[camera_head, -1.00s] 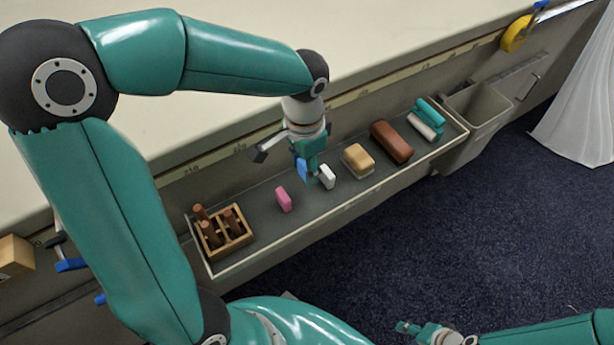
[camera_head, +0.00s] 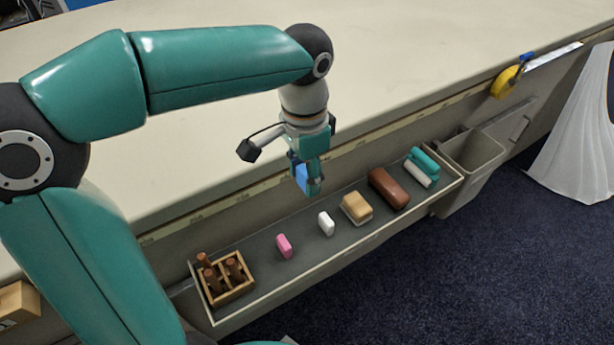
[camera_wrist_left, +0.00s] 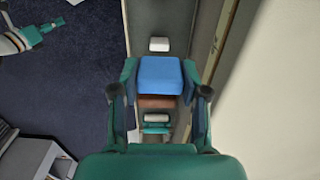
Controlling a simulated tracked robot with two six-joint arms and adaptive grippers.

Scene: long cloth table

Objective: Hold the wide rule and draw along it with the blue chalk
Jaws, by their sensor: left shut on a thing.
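My left gripper (camera_head: 308,183) is shut on the blue chalk (camera_head: 302,177), a short blue block. It holds the chalk above the tray on the table's front side. In the left wrist view the blue chalk (camera_wrist_left: 159,75) sits between the two fingers. A pale flat strip (camera_head: 552,57) lies at the table's far right edge; I cannot tell whether it is the wide rule. My right gripper is outside the head view. A teal gripper, my right one (camera_wrist_left: 32,38), shows at the left wrist view's upper left; its opening is unclear.
The tray (camera_head: 330,262) holds a wooden box of brown pegs (camera_head: 226,277), a pink block (camera_head: 284,245), a white block (camera_head: 326,223), a sponge (camera_head: 356,207), a brown block (camera_head: 389,188) and a teal-and-white item (camera_head: 422,168). A grey bin (camera_head: 470,160) hangs beside it. The tabletop (camera_head: 420,60) is largely clear.

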